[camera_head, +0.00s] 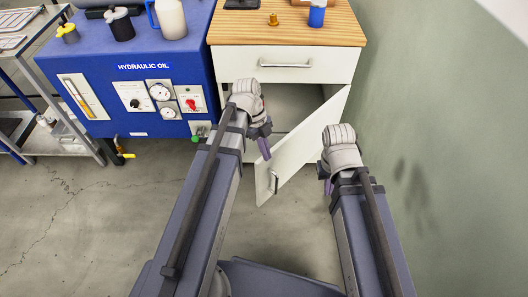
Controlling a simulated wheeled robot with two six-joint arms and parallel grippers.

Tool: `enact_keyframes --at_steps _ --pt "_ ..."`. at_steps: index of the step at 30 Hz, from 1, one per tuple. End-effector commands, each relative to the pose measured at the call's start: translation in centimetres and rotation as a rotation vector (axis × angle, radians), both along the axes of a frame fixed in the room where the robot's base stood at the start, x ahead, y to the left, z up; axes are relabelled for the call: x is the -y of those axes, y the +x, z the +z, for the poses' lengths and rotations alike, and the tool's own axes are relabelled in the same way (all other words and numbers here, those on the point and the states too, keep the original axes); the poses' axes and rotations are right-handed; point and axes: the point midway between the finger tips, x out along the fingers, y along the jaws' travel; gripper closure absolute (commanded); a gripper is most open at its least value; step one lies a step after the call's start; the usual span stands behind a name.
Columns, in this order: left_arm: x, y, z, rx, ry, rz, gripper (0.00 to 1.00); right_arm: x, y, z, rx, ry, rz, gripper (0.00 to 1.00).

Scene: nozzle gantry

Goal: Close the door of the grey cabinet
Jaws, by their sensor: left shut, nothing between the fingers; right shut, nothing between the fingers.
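The grey cabinet (232,62) looks off-white and has a wooden top. Its lower door (305,140) stands ajar, hinged at the right, with its free edge swung out towards me on the left. The door's handle (273,182) is near that free edge. The dark inside shows left of and behind the door. My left gripper (264,149) is shut and empty, by the upper corner of the door's free edge; I cannot tell if it touches. My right gripper (327,186) is shut and empty, right of the door, in front of its outer face.
A closed drawer (285,63) sits above the door. A blue hydraulic oil unit (105,65) with gauges and a tap stands left of the cabinet. A green-grey wall (440,150) rises close on the right. The floor (100,220) is clear at the left front.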

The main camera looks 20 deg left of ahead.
Motion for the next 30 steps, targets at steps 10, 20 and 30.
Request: enact_keyframes --at_steps 10,20,30 --pt "1.5 -0.8 -5.5 0.0 0.0 0.0 1.0 0.0 0.0 -5.5 0.0 0.0 0.0 1.0" --pt "-0.4 0.4 -6.9 0.0 0.0 0.004 1.0 0.0 0.0 -6.9 0.0 0.0 0.0 1.0" --pt "-1.4 0.7 -6.9 0.0 0.0 0.0 1.0 0.0 0.0 -6.9 0.0 0.0 0.0 1.0"
